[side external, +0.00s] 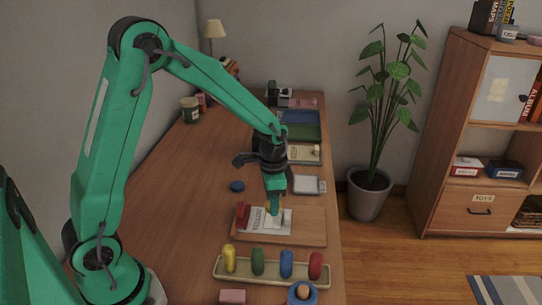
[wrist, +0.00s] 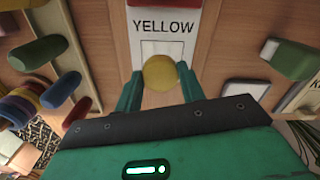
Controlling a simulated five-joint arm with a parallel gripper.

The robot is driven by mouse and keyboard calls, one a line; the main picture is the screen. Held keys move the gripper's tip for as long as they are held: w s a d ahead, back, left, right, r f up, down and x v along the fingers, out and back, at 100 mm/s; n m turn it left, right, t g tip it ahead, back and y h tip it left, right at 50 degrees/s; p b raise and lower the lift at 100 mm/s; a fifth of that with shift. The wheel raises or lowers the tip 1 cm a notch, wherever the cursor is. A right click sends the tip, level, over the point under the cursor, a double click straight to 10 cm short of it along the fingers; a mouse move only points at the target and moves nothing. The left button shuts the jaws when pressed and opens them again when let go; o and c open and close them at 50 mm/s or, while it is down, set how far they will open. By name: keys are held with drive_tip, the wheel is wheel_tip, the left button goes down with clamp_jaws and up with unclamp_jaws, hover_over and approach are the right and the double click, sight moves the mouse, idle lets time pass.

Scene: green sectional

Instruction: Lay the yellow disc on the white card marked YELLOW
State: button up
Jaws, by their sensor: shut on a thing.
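The yellow disc (wrist: 160,73) is between the two green fingers of my gripper (wrist: 159,82) in the wrist view. The gripper is shut on it. The white card (wrist: 165,12) marked YELLOW lies just beyond the disc, and the disc overlaps its printed outline in that view. In the side view my gripper (side external: 274,207) points down over the white card (side external: 256,226), which lies on a wooden board (side external: 312,227). Only a little yellow shows at the fingertips there. I cannot tell whether the disc touches the card.
A red block (side external: 243,214) stands at the card's left end. A tray (side external: 220,272) with yellow, green, blue and red pegs is in front of the board. A blue disc (side external: 237,186) and a grey-white square item (side external: 306,185) lie behind it. The table's left middle is clear.

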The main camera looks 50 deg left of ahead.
sight(273, 220)
drive_tip(key=shift+w+a+f, duration=0.1)
drive_tip(key=shift+a, duration=0.05)
drive_tip(key=shift+f, duration=2)
drive_tip(key=shift+f, duration=0.1)
drive_tip(key=o, duration=0.9)
drive_tip(key=shift+o, duration=0.2)
wheel_tip(273, 220, up, 12)
drive_tip(key=shift+r, duration=0.1)
